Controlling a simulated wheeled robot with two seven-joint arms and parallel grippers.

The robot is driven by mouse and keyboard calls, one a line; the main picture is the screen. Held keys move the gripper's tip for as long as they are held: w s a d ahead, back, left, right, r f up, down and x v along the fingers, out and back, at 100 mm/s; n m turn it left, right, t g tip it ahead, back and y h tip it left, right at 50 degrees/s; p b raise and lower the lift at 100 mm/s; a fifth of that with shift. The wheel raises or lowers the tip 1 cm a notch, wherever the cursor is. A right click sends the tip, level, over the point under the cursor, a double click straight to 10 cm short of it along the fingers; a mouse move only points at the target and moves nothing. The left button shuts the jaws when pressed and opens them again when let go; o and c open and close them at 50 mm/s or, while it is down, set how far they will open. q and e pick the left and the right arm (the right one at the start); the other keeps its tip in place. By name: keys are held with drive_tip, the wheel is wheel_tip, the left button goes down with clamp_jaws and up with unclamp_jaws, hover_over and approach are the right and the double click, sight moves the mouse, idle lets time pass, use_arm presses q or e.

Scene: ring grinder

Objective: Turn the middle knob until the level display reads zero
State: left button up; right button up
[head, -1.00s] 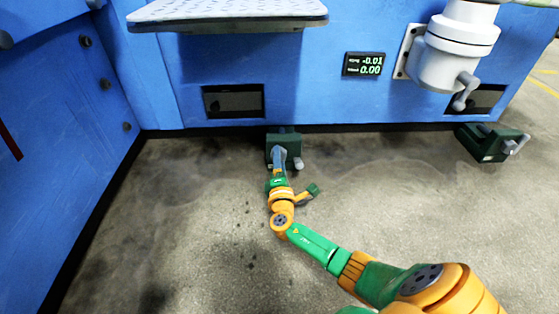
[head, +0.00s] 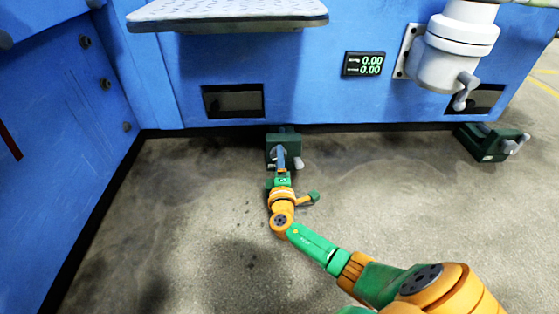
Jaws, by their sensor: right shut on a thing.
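The middle knob is on a dark green block (head: 284,143) at the foot of the blue machine, with a grey handle (head: 298,163) at its right side. My right gripper (head: 280,160) reaches it from below and is shut on the knob. The gripper covers most of the knob's front. The level display (head: 364,64) on the blue wall is a small black panel. My left gripper is not in the head view.
A second green block with a handle (head: 491,142) stands on the floor at right. A white cylindrical unit (head: 447,55) juts from the wall above it. A speckled grey shelf (head: 228,12) overhangs at the top. The concrete floor (head: 180,220) is otherwise clear.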

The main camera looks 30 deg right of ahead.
drive_tip(key=shift+a, duration=0.1)
drive_tip(key=o, duration=1.1)
drive_tip(key=p+v, duration=0.3)
drive_tip(key=v, duration=0.4)
drive_tip(key=shift+s+p, duration=0.1)
drive_tip(key=shift+p, duration=0.2)
